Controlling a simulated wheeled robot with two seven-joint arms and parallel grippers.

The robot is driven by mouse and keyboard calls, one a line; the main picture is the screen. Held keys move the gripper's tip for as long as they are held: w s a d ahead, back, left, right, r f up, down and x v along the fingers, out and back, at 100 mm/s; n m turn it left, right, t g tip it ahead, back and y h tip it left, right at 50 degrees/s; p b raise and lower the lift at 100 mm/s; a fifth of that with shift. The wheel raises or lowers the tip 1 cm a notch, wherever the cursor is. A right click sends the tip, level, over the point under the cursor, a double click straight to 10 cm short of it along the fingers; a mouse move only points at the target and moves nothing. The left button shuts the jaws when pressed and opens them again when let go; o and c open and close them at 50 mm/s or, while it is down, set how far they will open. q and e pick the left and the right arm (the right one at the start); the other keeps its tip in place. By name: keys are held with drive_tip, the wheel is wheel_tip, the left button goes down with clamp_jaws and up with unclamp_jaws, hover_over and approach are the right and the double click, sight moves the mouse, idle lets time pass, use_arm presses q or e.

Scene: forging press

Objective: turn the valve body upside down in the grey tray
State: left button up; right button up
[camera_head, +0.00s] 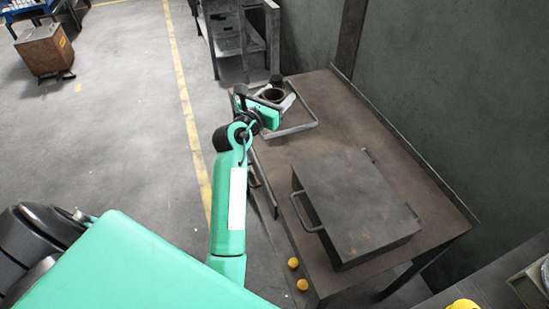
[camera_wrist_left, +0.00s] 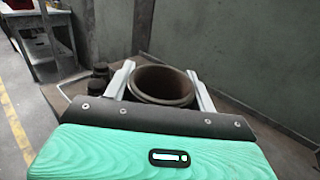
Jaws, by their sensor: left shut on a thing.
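The valve body (camera_head: 272,95) is a dark brown piece with a round open mouth, seen at the far left end of the bench. My left gripper (camera_head: 276,99) is shut on it, with a pale finger on each side of the round rim. In the left wrist view the open mouth of the valve body (camera_wrist_left: 162,84) faces up between the two fingers. The grey tray (camera_head: 312,112) lies around and under it; its thin rim also shows in the left wrist view (camera_wrist_left: 64,92). Whether the valve body touches the tray floor is hidden. My right gripper is not in view.
A dark metal box (camera_head: 355,205) with a handle takes up the near part of the brown bench (camera_head: 315,150). Small dark cylinders (camera_wrist_left: 98,72) stand left of the gripper. A wall (camera_head: 440,90) runs along the bench's right side.

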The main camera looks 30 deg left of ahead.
use_arm(q)
wheel_tip(320, 180, down, 15)
drive_tip(key=shift+b, duration=1.25)
wheel_tip(320, 180, down, 4)
drive_tip(key=shift+r+b, duration=0.1)
drive_tip(key=shift+b, duration=0.55)
drive_tip(key=shift+r, duration=0.1)
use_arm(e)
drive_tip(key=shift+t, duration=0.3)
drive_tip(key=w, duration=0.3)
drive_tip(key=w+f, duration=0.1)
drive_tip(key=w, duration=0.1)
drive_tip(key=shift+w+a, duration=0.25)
use_arm(q)
drive_tip(key=shift+s, duration=0.1)
drive_tip(key=o, duration=1)
drive_tip(key=shift+f, duration=0.2)
drive_tip(key=shift+o, duration=1.3)
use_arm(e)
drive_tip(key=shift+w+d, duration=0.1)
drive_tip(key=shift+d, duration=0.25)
